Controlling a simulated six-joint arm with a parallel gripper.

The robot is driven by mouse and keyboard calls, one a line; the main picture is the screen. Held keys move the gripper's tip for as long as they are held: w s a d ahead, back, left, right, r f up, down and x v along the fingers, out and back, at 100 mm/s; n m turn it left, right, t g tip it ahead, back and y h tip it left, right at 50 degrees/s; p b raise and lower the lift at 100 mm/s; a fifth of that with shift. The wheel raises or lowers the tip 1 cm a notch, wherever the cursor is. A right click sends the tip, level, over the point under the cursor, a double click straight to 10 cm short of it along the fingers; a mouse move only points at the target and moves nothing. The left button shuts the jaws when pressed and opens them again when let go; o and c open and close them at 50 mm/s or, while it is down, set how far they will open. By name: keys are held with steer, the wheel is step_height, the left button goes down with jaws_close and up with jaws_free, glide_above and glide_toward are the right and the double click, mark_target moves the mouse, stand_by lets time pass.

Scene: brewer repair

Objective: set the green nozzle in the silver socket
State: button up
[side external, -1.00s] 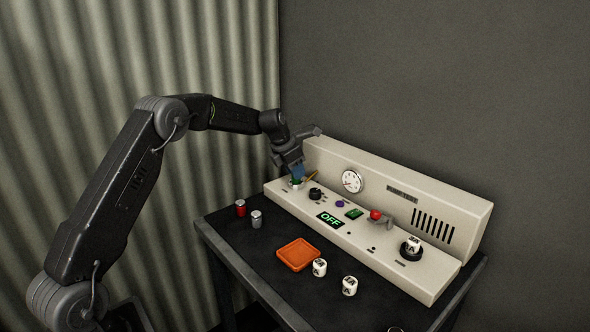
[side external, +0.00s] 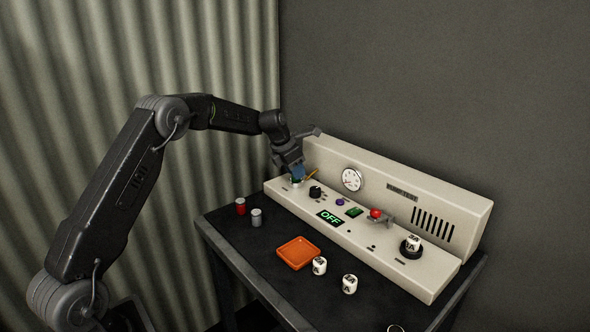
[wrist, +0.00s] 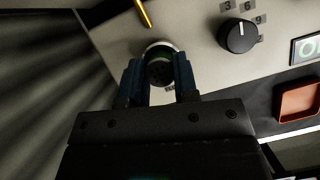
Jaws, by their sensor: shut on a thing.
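My gripper (side external: 298,174) is over the left end of the cream panel, with its blue fingers pointing down. It is shut on the green nozzle (wrist: 160,67), which looks dark with a green tint between the fingers in the wrist view. The silver socket (side external: 296,184) is directly below the fingertips. In the wrist view its pale rim (wrist: 160,44) curves around the far side of the nozzle. The nozzle's lower end is hidden, so how deep it sits in the socket cannot be told.
A yellow lever (wrist: 143,12) and a black knob (wrist: 237,36) are close by on the panel (side external: 375,255). A red cylinder (side external: 240,207), a grey cylinder (side external: 256,219), an orange tray (side external: 298,253) and white lettered pieces (side external: 319,266) are on the dark table.

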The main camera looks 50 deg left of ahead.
steer(key=shift+f, duration=0.15)
steer(key=o, duration=1.4)
steer(key=shift+r, duration=4.15)
